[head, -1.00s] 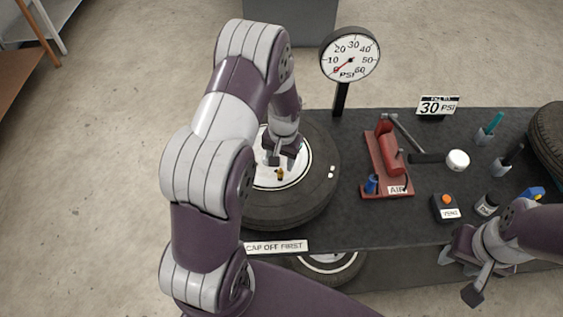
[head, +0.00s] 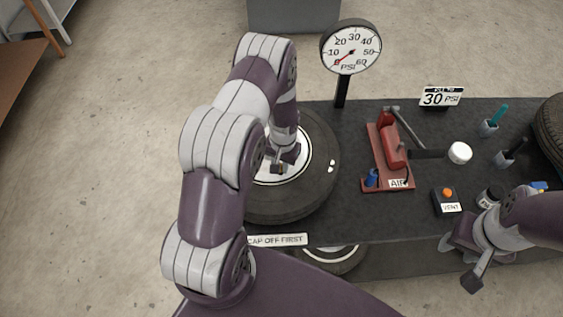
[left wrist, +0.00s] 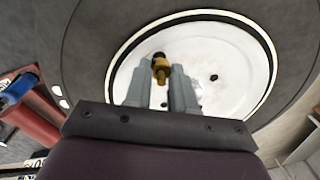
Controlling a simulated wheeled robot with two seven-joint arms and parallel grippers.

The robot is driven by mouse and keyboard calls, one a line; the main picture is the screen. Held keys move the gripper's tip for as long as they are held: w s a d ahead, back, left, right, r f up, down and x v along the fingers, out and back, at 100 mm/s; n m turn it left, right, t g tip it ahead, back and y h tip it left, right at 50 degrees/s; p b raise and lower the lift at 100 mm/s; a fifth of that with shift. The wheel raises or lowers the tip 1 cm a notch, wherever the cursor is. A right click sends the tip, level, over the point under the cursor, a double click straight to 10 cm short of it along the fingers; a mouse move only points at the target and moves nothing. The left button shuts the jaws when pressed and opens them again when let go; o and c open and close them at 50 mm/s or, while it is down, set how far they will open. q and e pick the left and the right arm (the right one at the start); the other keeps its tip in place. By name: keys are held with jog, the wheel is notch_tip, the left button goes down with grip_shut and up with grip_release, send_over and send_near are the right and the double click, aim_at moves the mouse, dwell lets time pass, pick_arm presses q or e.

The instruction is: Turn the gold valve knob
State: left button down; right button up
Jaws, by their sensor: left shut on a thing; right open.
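The gold valve knob (left wrist: 160,69) with a dark tip shows in the left wrist view, standing on the white hub (left wrist: 215,55) of the tire (head: 255,205). My left gripper (head: 283,160) is over the hub, and its two fingers (left wrist: 160,84) are shut on the gold knob. In the head view the knob is hidden by the gripper. My right gripper (head: 465,262) is open and empty, off the front edge of the bench at the right.
A round gauge (head: 350,48) stands behind the tire, its needle low on the dial. Right of the tire are a red pump (head: 392,150) marked AIR, a box with an orange button (head: 446,198) marked VENT, and a 30 PSI sign (head: 441,97). A "CAP OFF FIRST" label (head: 277,240) is on the front edge.

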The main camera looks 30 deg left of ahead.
pick_arm(q)
jog(key=shift+n+b, duration=0.3)
jog(key=shift+b, duration=0.2)
jog(key=shift+f+n+b, duration=0.1)
jog(key=shift+n+b, duration=0.85)
jog(key=shift+n, duration=0.15)
jog(key=n+b, duration=0.2)
jog(key=n, duration=0.1)
jog(key=shift+n, duration=0.3)
jog(key=n+b, duration=0.2)
jog(key=n, duration=0.1)
jog(key=shift+a+n, duration=0.1)
jog(key=shift+n, duration=0.2)
jog(key=shift+r+n+h+b, duration=0.15)
jog(key=shift+n+b, duration=0.25)
jog(key=shift+n, duration=0.65)
jog(key=shift+r+n+h+b, duration=0.15)
jog(key=shift+n+b, duration=0.2)
jog(key=shift+n, duration=0.7)
